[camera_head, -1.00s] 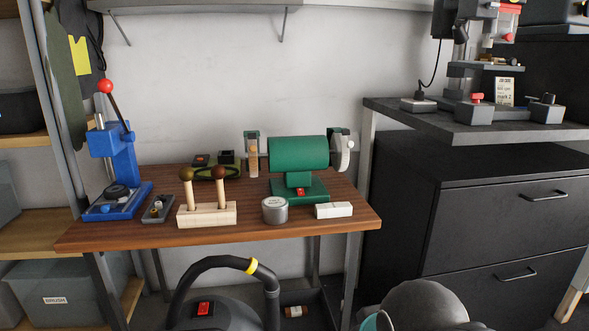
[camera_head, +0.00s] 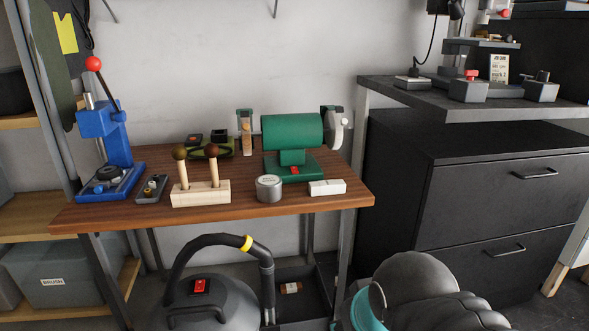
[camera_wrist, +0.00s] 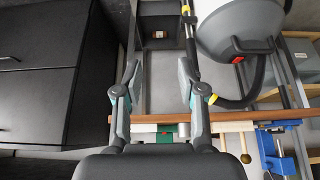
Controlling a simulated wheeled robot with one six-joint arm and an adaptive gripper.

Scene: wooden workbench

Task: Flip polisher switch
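The green polisher (camera_head: 293,132) stands on the wooden workbench (camera_head: 115,213), with a pale wheel at its right end. Its red switch (camera_head: 294,170) is on the front of the green base; its exact position is too small to tell. In the wrist view, my gripper (camera_wrist: 160,72) is open, with nothing between its fingers. My gripper is apart from the switch. My fingers do not show in the head view.
In front of the polisher are a round grey tin (camera_head: 269,189) and a white block (camera_head: 327,187). A wooden stand (camera_head: 201,193) and blue press (camera_head: 104,150) are to the left.

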